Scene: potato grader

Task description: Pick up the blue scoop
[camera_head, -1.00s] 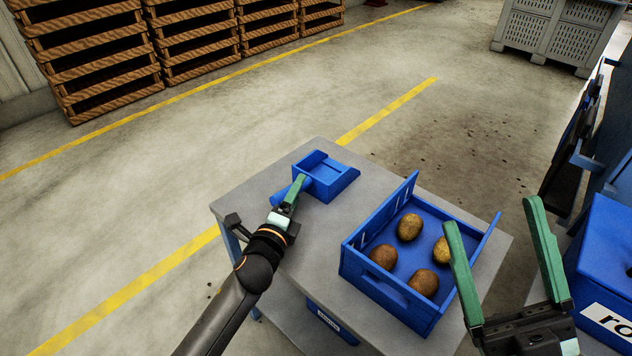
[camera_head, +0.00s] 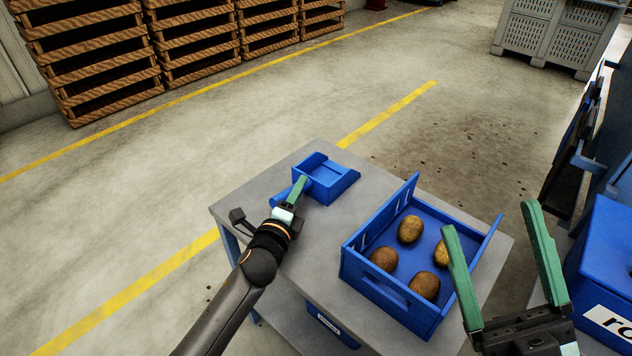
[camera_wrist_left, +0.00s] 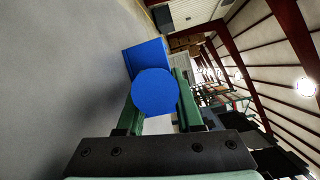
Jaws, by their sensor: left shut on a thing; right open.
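The blue scoop (camera_head: 326,180) is on the grey table (camera_head: 240,199) near its far left corner, its handle pointing to the near left. My left gripper (camera_head: 296,190) is shut on the scoop's handle. In the left wrist view the round end of the handle (camera_wrist_left: 155,92) sits between the green fingers, with the scoop's body (camera_wrist_left: 146,56) behind it. The fingers hide part of the handle in the head view. I cannot tell whether the scoop is lifted off the table. My right gripper (camera_head: 488,222) is open and empty, right of the blue crate.
A blue crate (camera_head: 388,298) with several potatoes stands on the table, right of the scoop. A blue bin with lettering (camera_head: 600,265) is at the right edge. Stacked wooden pallets (camera_head: 105,65) stand far back. Floor left of the table is clear.

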